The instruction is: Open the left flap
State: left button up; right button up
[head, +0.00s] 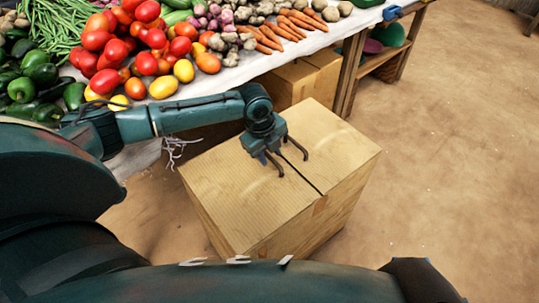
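A closed cardboard box stands on the ground in front of me. Its top has two flaps that meet at a dark seam. The left flap (235,205) lies flat and the right flap (335,148) lies flat too. My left gripper (293,164) is just over the top near the seam, its two dark fingers spread apart with nothing between them. One finger is over the left flap and the other is near the right flap. I cannot tell whether the fingertips touch the cardboard. My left arm hides part of the box's far edge. My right gripper is not in view.
A stall table (240,72) with tomatoes, peppers, carrots and other vegetables stands behind the box. Another cardboard box (297,82) sits beneath it. The dirt ground (450,150) to the right is clear. My own body fills the lower left and bottom.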

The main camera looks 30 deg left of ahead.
pick_arm(q)
jog(key=shift+f, duration=0.15)
jog(key=shift+c, duration=0.2)
grip_shut()
dwell(0.4)
